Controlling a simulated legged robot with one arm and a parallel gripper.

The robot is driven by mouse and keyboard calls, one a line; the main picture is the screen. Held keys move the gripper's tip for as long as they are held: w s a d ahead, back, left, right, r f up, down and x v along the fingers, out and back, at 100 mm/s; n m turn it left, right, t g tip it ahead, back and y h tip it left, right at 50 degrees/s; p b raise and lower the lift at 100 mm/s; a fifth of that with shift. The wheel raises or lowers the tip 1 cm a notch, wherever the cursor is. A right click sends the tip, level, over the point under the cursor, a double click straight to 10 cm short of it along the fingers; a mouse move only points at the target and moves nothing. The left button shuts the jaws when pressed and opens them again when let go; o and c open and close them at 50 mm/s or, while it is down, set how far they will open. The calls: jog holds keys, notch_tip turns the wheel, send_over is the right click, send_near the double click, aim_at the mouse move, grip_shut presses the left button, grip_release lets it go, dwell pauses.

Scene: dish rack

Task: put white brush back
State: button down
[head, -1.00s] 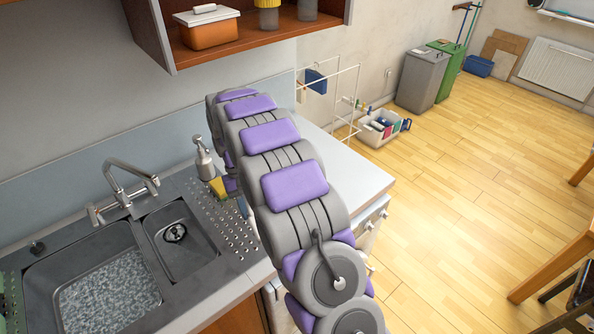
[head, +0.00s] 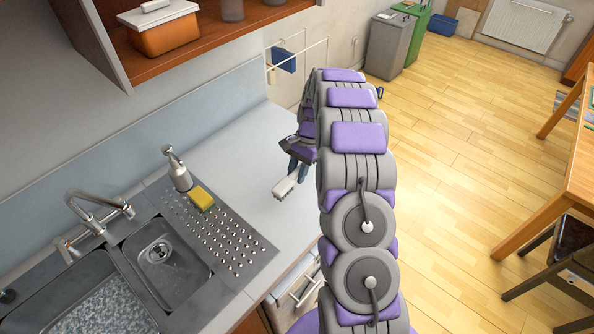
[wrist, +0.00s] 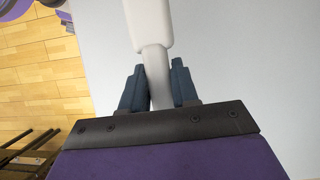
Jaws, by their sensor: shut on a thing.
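The white brush (head: 285,187) is in my gripper (head: 300,165), over the pale countertop (head: 248,150) to the right of the sink in the head view. Its head points toward the lower left there. In the wrist view the brush's white handle (wrist: 155,75) runs up from between the two dark blue fingers of my gripper (wrist: 158,85). The fingers are shut on the handle. The top end of the brush is cut off by the frame edge. My arm hides part of the counter's right side in the head view.
A soap dispenser (head: 177,168) and a yellow sponge (head: 201,198) stand on the perforated drainboard (head: 225,240) beside the sink (head: 165,255). A shelf (head: 195,40) with an orange box (head: 160,30) overhangs the counter.

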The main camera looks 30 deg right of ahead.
jog(key=shift+a+r+p, duration=0.25)
jog(key=shift+a+p, duration=0.05)
jog(key=shift+a, duration=0.85)
jog(key=d+f, duration=0.2)
jog(key=shift+f, duration=0.35)
jog(key=shift+w+a+x, duration=0.1)
jog(key=shift+w+x, duration=0.05)
jog(key=shift+x, duration=0.8)
jog(key=shift+w+a+x, duration=0.15)
jog(key=shift+x, duration=0.8)
jog(key=shift+d+f, duration=0.25)
jog(key=shift+d, duration=0.05)
jog(key=shift+d+f, duration=0.1)
jog(key=shift+d, duration=0.35)
jog(key=c, duration=1.2)
grip_release()
jog(key=shift+a, duration=0.1)
jog(key=shift+o, duration=0.2)
jog(key=shift+a, duration=0.4)
jog(key=shift+d, duration=0.2)
